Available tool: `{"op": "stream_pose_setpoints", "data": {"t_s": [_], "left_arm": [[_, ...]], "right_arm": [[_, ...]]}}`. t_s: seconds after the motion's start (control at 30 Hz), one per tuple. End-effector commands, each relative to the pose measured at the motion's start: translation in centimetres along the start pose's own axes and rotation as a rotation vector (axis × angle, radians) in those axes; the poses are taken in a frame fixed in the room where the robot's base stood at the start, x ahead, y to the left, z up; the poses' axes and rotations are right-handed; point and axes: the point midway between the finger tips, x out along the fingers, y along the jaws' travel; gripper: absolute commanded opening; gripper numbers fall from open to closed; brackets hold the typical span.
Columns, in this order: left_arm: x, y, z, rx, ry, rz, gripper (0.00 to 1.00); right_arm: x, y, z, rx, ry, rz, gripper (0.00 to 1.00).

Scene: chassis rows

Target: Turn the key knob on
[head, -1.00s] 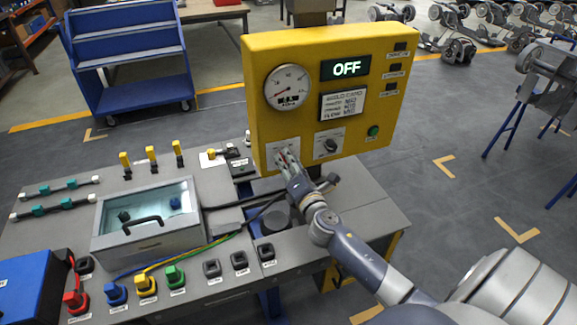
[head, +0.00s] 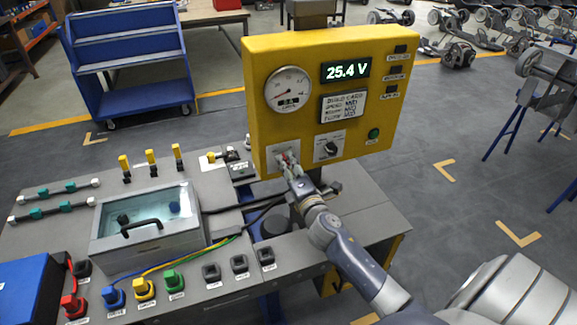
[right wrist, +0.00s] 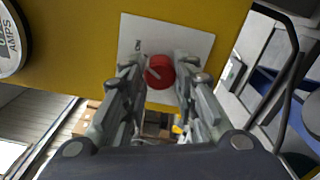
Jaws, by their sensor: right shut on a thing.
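The key knob (right wrist: 160,70) is red with a pale line across its face, and sits on a white plate on the yellow panel (head: 330,45). In the right wrist view it is between the two fingers of my right gripper (right wrist: 162,80), which is shut on it. In the head view my right gripper (head: 287,163) reaches the lower left of the panel and mostly hides the knob. The panel's display (head: 345,70) reads 25.4 V in green. My left gripper is not in view.
A round gauge (head: 289,88) and a second black knob (head: 330,148) are on the panel, with a green button (head: 374,134) to the right. The grey bench holds a clear-lidded box (head: 146,217), connectors and cables. A blue cart (head: 130,60) stands behind.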

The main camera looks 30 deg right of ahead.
Motion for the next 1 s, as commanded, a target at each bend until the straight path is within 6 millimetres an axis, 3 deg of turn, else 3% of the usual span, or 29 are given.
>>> {"op": "stream_pose_setpoints", "data": {"t_s": [0.1, 0.13, 0.2, 0.23, 0.67, 1.0], "left_arm": [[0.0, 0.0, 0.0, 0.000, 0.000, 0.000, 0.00], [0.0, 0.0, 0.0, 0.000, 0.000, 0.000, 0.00], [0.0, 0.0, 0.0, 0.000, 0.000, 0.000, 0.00], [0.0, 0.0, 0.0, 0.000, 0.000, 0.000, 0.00], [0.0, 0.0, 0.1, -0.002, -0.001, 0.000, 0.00], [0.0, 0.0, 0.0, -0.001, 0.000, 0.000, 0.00]], "right_arm": [[0.0, 0.0, 0.1, 0.000, -0.002, 0.000, 0.03], [0.0, 0.0, 0.1, 0.000, -0.002, 0.000, 0.29], [0.0, 0.0, 0.1, 0.000, -0.002, 0.000, 0.45], [0.0, 0.0, 0.1, 0.000, -0.002, 0.000, 0.48], [-0.6, -0.1, 0.0, -0.001, 0.000, -0.001, 0.48], [-6.5, -0.1, 0.1, 0.000, -0.001, -0.004, 0.48]]}}
